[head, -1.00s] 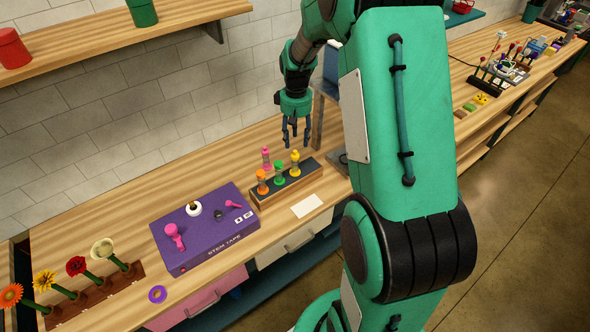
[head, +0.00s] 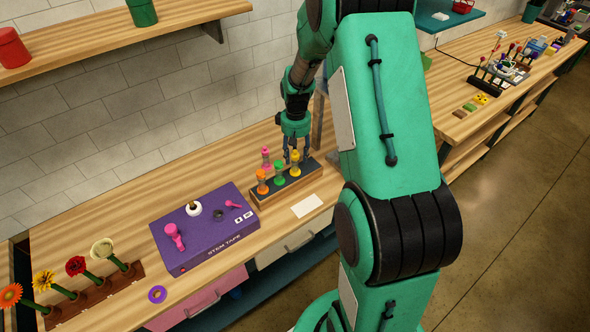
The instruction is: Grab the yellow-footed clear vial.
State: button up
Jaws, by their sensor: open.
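The yellow-footed clear vial (head: 295,164) stands upright at the right end of a dark wooden rack (head: 312,171) on the workbench. It shows a yellow top and a yellow lower part. My gripper (head: 294,156) points down at the vial's top, its fingers open around or just behind it; I cannot tell which from this view. A green vial (head: 280,173) and an orange vial (head: 262,183) stand in the same rack to the left. A pink vial (head: 266,157) stands behind them.
A purple stem tape box (head: 205,240) with pink knobs sits left of the rack. A white card (head: 307,206) lies in front. Flowers in a wooden holder (head: 95,292) and a purple tape ring (head: 157,294) are at lower left. A wooden shelf (head: 110,30) hangs above.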

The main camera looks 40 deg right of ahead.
aim_at(295, 163)
jog(key=shift+f, duration=0.1)
jog(key=shift+a+f, duration=0.15)
jog(key=shift+f, duration=2.35)
grip_shut()
